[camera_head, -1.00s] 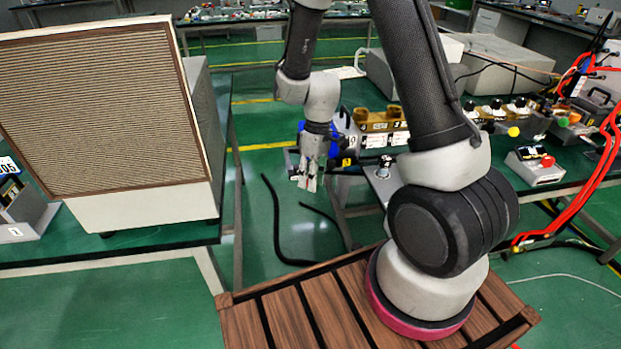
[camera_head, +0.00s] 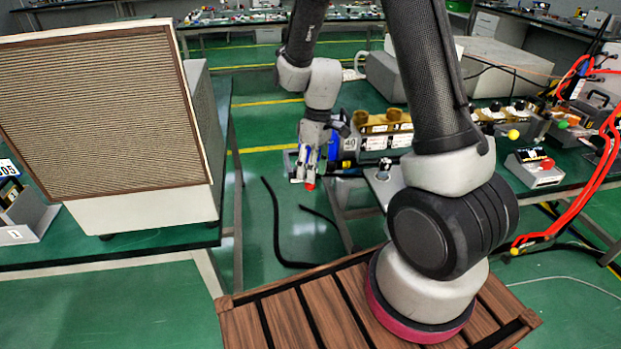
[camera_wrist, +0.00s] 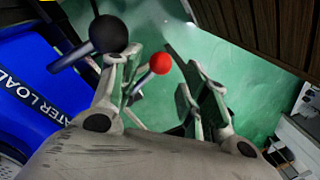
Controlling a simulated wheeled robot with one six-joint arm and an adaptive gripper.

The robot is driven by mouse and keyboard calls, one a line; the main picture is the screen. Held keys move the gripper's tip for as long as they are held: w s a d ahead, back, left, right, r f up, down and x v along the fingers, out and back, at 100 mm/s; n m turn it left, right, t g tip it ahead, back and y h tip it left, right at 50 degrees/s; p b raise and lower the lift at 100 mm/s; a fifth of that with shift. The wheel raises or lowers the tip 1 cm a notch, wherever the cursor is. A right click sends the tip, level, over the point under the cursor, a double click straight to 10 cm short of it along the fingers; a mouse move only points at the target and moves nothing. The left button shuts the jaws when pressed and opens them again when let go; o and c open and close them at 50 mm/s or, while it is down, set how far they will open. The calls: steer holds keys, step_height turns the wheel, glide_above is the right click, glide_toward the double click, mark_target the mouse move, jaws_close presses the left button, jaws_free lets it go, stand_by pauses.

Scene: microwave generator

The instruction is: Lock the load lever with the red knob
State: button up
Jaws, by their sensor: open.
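The red knob (camera_wrist: 160,63) is a small red ball on a thin lever, seen in the wrist view between my gripper's two fingers. It also shows in the head view (camera_head: 310,187), just below the fingertips. My gripper (camera_wrist: 165,80) is open, with its fingers on either side of the knob; I cannot tell whether either touches it. In the head view my gripper (camera_head: 305,170) hangs down at the left end of the bench equipment. A blue unit lettered "WATER LOAD" (camera_wrist: 35,95) is beside it, partly hidden in the head view (camera_head: 335,146). The lever's lower part is mostly hidden.
A black ball knob on a grey stem (camera_wrist: 108,33) stands close to the left finger. A brass-coloured part (camera_head: 383,121) and other bench equipment lie right of my gripper. A large beige louvred box (camera_head: 105,115) stands on the left table. Green floor shows between the tables.

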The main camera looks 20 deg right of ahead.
steer(key=shift+w+d+r, duration=0.15)
steer(key=shift+w+r, duration=0.05)
steer(key=shift+r, duration=0.85)
steer(key=shift+w+d+r, duration=0.15)
steer(key=shift+r, duration=0.85)
steer(key=shift+c, duration=1)
steer(key=shift+a+r+n+t, duration=0.3)
steer(key=shift+a+r, duration=0.45)
steer(key=shift+r, duration=0.35)
steer(key=c, duration=0.7)
steer(key=a+n, duration=0.1)
steer(key=n, duration=0.1)
steer(key=s+r+n+y, duration=0.1)
steer(key=n, duration=0.1)
steer(key=a+n, duration=0.1)
steer(key=n, duration=0.1)
steer(key=shift+s+a+r+y, duration=0.3)
steer(key=shift+a+r, duration=0.05)
jaws_close()
step_height(320, 180, down, 10)
steer(key=n, duration=0.6)
steer(key=shift+s+a+n, duration=0.3)
steer(key=shift+s+a, duration=0.05)
steer(key=shift+a, duration=0.05)
